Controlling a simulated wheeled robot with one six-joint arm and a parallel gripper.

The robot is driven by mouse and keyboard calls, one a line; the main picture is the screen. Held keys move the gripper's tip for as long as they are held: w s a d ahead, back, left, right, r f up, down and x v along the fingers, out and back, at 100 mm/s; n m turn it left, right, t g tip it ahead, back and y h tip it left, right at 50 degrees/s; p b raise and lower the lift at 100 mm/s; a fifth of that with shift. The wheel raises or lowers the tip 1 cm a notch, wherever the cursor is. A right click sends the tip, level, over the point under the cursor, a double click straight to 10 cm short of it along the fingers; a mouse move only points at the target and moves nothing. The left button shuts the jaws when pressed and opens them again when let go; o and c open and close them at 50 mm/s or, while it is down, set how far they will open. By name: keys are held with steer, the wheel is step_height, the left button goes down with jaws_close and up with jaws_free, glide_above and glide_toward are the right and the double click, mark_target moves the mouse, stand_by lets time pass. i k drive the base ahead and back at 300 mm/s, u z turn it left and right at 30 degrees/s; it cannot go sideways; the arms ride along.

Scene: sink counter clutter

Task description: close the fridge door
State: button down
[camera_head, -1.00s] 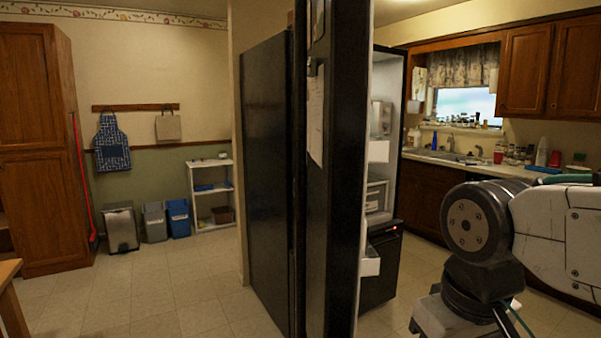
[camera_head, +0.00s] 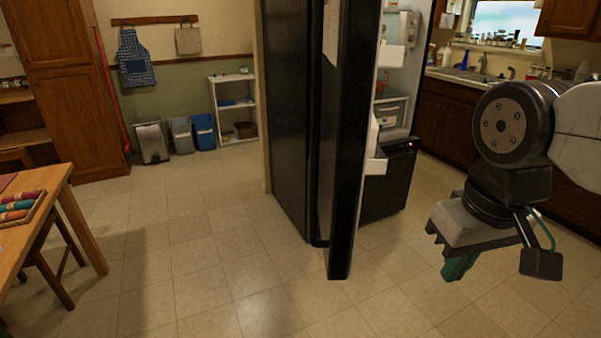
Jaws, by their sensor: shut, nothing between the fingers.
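The black fridge (camera_head: 285,130) stands in the middle of the view with its side towards me. Its door (camera_head: 348,190) is open, swung out towards me and seen nearly edge-on, with a paper on its outer face. White shelves show on the door's inner side, and the lit white interior (camera_head: 394,112) shows to the right of it. My gripper (camera_head: 460,268) hangs at the lower right, shut and empty, pointing down. It appears right of the open door, with a gap of floor between them in the picture. The door's handle cannot be made out.
A wooden table (camera_head: 62,205) with a tray of coloured rolls and a chair stand at the left. Bins (camera_head: 180,135) and a white shelf (camera_head: 235,108) are by the back wall. A sink counter (camera_head: 470,75) is at the right. The tiled floor (camera_head: 210,250) in front is clear.

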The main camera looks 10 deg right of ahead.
mark_target(343, 96)
steer(key=k, duration=0.2)
steer(key=u, duration=1.15)
steer(key=i, duration=0.7)
steer(key=z, duration=1.25)
